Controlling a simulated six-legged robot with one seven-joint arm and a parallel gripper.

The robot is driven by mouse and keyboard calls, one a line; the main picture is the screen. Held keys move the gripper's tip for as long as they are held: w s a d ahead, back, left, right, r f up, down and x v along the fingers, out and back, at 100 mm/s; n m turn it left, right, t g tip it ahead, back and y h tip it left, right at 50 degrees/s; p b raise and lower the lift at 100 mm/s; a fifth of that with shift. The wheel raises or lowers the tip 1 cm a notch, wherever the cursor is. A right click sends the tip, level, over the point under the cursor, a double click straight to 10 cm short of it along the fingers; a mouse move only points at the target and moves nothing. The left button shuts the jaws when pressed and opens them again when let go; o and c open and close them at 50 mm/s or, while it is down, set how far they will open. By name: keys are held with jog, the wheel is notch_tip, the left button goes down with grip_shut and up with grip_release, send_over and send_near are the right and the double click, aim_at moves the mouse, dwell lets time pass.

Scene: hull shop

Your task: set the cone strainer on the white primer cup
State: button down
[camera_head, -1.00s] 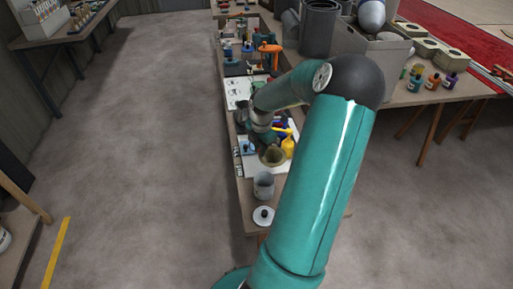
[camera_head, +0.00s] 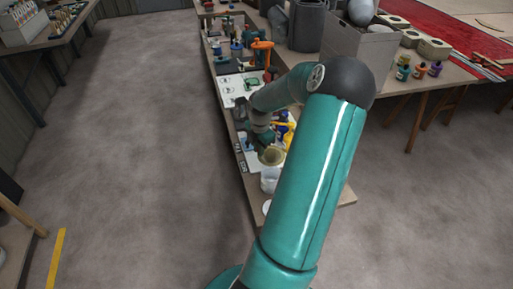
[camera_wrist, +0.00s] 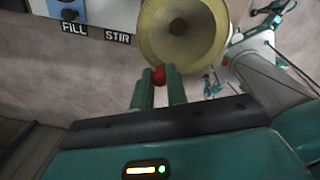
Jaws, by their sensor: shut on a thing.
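The cone strainer (camera_head: 271,156) is a tan, round, open-mouthed cone, held above the bench in the head view. It fills the top middle of the wrist view (camera_wrist: 183,32), its round mouth showing. My gripper (camera_wrist: 159,78) is shut, with a small red part of the strainer between its fingertips. In the head view the gripper is largely hidden by my arm. The white primer cup (camera_head: 269,182) stands just below and in front of the strainer in the picture. The strainer overlaps its far rim; I cannot tell whether they touch.
A white lid (camera_head: 266,207) lies near the cup, partly behind my arm. Yellow and blue items (camera_head: 283,128) stand close behind the strainer. Labels reading FILL and STIR (camera_wrist: 117,37) show in the wrist view. Open floor lies left of the bench.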

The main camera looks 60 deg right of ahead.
jog(key=shift+s+f, duration=0.1)
jog(key=shift+s, duration=0.2)
jog(key=shift+w+f, duration=0.1)
jog(key=shift+f, duration=0.15)
jog(key=shift+d+f, duration=0.15)
jog(key=shift+f, duration=0.35)
notch_tip(320, 180, down, 8)
dwell(0.3)
dwell(0.4)
jog(key=c, duration=0.8)
grip_release()
jog(key=shift+c, duration=0.2)
jog(key=shift+r, duration=0.1)
